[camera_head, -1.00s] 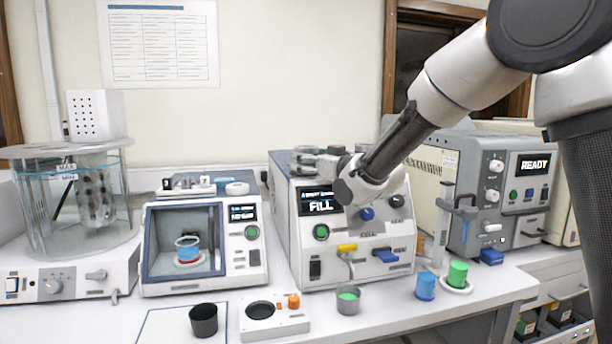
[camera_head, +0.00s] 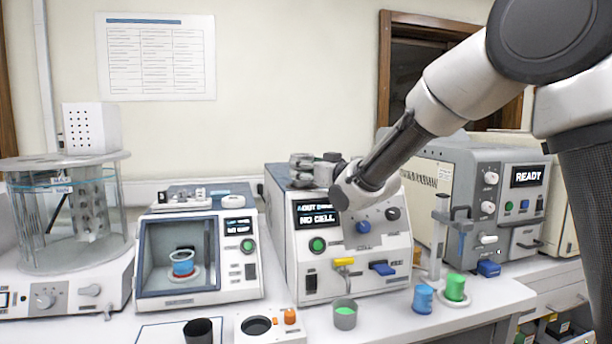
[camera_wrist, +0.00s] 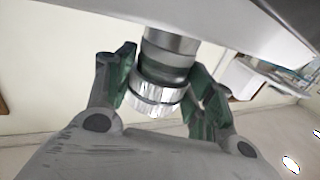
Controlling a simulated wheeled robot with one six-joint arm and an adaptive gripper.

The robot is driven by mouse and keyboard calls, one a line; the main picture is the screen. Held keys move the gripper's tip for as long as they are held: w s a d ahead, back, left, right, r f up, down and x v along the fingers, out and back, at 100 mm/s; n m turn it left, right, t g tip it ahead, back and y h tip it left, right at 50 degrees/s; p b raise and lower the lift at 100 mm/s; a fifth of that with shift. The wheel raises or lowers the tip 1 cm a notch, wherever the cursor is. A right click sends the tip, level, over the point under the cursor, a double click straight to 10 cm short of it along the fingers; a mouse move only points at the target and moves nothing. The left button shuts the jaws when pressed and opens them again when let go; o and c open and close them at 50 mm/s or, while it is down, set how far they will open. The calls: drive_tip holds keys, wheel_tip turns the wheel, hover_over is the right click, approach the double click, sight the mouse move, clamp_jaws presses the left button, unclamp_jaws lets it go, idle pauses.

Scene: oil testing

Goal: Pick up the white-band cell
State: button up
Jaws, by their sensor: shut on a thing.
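My gripper (camera_wrist: 161,72) is shut around a silver metal cell (camera_wrist: 157,92), a short cylinder with a ribbed ring at its near end. The green-padded fingers press on it from both sides. I cannot make out a white band on it. In the head view my gripper (camera_head: 324,172) is above the top of the middle machine (camera_head: 285,225), partly hidden by my own wrist. Grey metal cylinders show beside it there; which one is the held cell is hard to tell. The machine's screen (camera_head: 318,213) reads "NO CELL".
A glass-walled bath (camera_head: 70,215) and a windowed tester (camera_head: 200,258) stand to the left. A grey machine (camera_head: 495,195) reading "READY" stands to the right. Cups, including a blue one (camera_head: 422,299) and a green one (camera_head: 455,287), stand along the counter's front.

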sight(307, 155)
wheel_tip(307, 155, up, 6)
drive_tip(key=shift+f, duration=0.1)
drive_tip(key=v, duration=1.8)
drive_tip(key=shift+s, duration=0.1)
